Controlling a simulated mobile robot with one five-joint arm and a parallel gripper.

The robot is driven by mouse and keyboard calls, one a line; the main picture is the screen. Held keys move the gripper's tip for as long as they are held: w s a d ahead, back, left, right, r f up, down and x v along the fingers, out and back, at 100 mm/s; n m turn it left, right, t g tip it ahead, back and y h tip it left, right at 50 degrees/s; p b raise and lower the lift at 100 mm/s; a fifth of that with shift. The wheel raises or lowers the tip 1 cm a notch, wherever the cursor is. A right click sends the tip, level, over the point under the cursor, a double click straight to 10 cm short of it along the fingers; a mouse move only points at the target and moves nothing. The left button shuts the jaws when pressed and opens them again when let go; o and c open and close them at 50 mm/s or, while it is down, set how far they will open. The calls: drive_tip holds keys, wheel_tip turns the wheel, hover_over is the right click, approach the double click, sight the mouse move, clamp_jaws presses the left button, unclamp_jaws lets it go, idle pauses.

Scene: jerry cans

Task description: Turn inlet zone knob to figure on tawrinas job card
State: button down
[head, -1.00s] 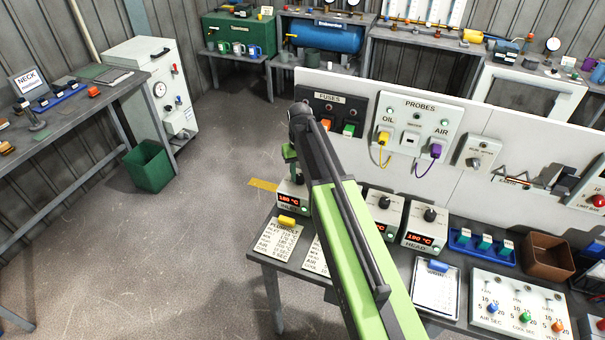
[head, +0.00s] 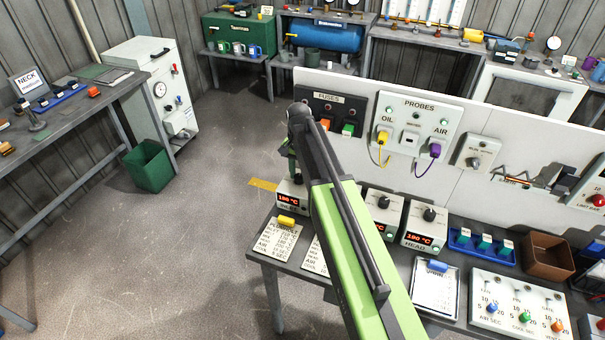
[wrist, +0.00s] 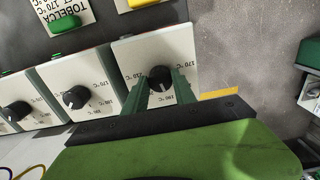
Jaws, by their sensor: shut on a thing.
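The inlet zone knob (wrist: 160,78) is a dark round knob on a pale box at the left end of the row. My gripper (wrist: 160,88) is shut on it, one green finger on each side. In the head view my gripper (head: 292,170) reaches down over the same box (head: 291,195), whose red display looks like 190 °C, though the digits are small. A card with a yellow clip (head: 278,238) lies in front of it; its name is too small to read. Another card (head: 314,257) is partly hidden behind my arm.
More zone boxes stand to the right, including one marked HEAD (head: 422,228). A clipboard with a blue clip (head: 436,288) and a panel of coloured knobs (head: 520,305) lie further right. The fuse and probe wall (head: 415,125) rises behind the boxes.

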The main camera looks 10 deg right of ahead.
sight(299, 177)
drive_tip(key=shift+d+m, duration=0.1)
drive_tip(key=shift+m, duration=0.9)
drive_tip(key=c, duration=1.1)
unclamp_jaws()
drive_tip(key=shift+o, duration=0.4)
wheel_tip(299, 177, up, 18)
drive_tip(key=p, duration=1.7)
drive_tip(key=shift+f, duration=0.25)
